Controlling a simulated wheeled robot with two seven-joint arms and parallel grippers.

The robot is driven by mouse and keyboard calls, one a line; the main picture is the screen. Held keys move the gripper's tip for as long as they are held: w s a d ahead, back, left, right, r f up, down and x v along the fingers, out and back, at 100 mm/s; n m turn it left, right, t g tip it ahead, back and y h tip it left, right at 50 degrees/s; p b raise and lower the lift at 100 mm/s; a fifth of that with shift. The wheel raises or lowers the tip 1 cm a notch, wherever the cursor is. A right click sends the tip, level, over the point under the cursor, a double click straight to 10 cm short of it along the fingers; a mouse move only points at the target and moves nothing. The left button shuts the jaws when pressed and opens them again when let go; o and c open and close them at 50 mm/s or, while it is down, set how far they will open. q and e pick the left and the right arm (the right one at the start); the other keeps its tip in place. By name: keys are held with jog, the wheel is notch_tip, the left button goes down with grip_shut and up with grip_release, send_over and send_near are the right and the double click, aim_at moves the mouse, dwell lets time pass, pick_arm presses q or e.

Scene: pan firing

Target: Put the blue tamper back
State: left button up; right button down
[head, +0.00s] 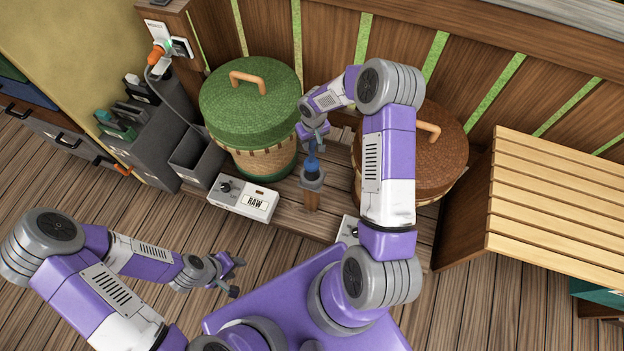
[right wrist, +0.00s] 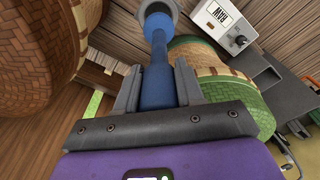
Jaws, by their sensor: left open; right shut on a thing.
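The blue tamper (head: 312,168) is upright between the fingers of my right gripper (head: 313,150). In the right wrist view the shut fingers (right wrist: 157,88) press on both sides of the blue handle (right wrist: 158,60). The ring also shows in the right wrist view (right wrist: 168,8). I cannot tell how deep the tamper sits in it. My left gripper (head: 232,276) is open and empty over the floor at lower left.
A green-lidded basket (head: 250,105) stands left of the post and a brown-lidded basket (head: 445,150) right of it, partly behind my right arm. A white RAW box (head: 243,198) sits in front. Grey bins (head: 195,158) stand at left, a slatted wooden top (head: 560,195) at right.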

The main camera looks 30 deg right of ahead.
aim_at(312, 157)
notch_tip(312, 157, down, 10)
jog(key=b, duration=0.3)
jog(key=shift+r, duration=0.1)
jog(key=shift+f, duration=0.25)
jog(key=c, duration=0.7)
grip_release()
jog(key=shift+r, duration=0.1)
jog(key=shift+r, duration=0.1)
